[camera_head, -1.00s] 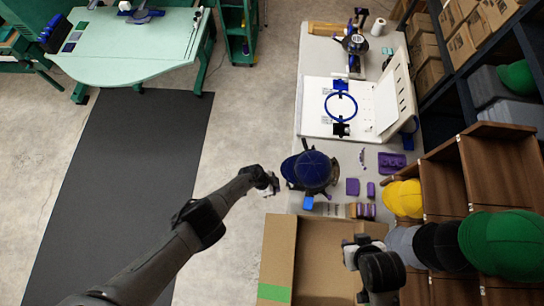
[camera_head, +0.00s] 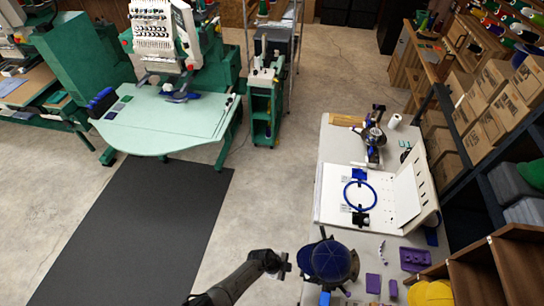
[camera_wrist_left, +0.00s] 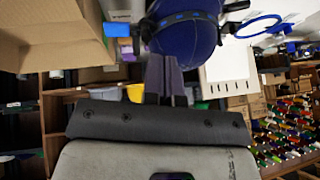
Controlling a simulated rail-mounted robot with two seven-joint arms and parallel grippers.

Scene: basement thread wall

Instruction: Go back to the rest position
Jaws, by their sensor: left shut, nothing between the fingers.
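My left gripper (camera_head: 284,265) is at the bottom middle of the head view, just left of a dark blue cap (camera_head: 332,262) on the near end of the table. In the left wrist view its fingers (camera_wrist_left: 164,62) are together and empty, with the blue cap (camera_wrist_left: 186,32) just beyond them. I cannot tell whether they touch the cap. My right gripper is out of view.
The white table (camera_head: 322,160) holds a white hooping board with a blue hoop (camera_head: 360,195) and a purple tray (camera_head: 414,259). Shelves stand at right. An embroidery machine (camera_head: 165,45) stands at the back left.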

